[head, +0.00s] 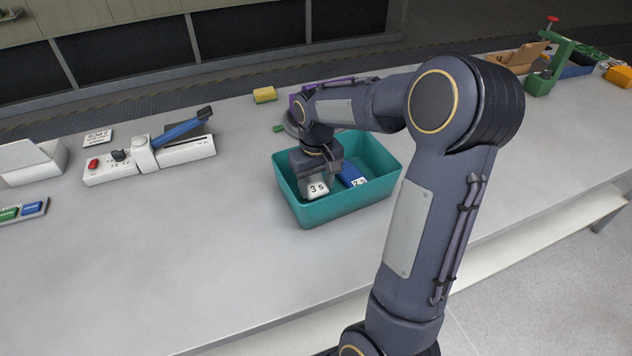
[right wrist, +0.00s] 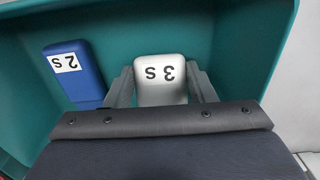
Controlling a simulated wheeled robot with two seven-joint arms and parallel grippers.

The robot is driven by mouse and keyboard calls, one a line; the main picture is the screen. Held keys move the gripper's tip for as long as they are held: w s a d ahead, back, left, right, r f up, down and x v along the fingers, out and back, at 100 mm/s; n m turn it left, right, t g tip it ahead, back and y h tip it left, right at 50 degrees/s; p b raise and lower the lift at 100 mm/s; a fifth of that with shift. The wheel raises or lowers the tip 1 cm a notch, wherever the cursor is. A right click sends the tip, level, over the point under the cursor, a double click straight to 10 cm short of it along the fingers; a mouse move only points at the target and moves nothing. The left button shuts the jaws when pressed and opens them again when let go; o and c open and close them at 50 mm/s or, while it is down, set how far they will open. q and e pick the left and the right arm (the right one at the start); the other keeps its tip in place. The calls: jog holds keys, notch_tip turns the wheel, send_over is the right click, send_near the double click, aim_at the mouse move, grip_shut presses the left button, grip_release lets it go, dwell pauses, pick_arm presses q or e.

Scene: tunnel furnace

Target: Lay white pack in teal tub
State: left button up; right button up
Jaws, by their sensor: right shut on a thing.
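The teal tub (head: 335,214) stands on the grey bench in front of me; its inside also fills much of the right wrist view (right wrist: 240,50). The white pack (head: 317,189), marked "3 s", is inside the tub's outline near its front left part. My right gripper (head: 317,178) reaches down into the tub. In the right wrist view the gripper (right wrist: 161,88) has one finger on each side of the white pack (right wrist: 161,90) and is shut on it. I cannot tell whether the pack touches the tub floor. My left gripper is not in view.
A blue pack (head: 351,173) marked "2 s" lies in the tub, beside the white one with a gap between. A white device with a blue lever (head: 180,131) stands left. A yellow sponge (head: 264,95) and purple object (head: 297,104) lie behind. Bench front left is clear.

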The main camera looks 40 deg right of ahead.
aim_at(317, 187)
jog(key=shift+s, duration=0.15)
jog(key=shift+f, duration=0.4)
dwell(0.7)
jog(key=o, duration=1.9)
jog(key=shift+o, duration=0.2)
jog(key=shift+r, duration=0.15)
notch_tip(317, 187, up, 16)
jog(key=p, duration=1.3)
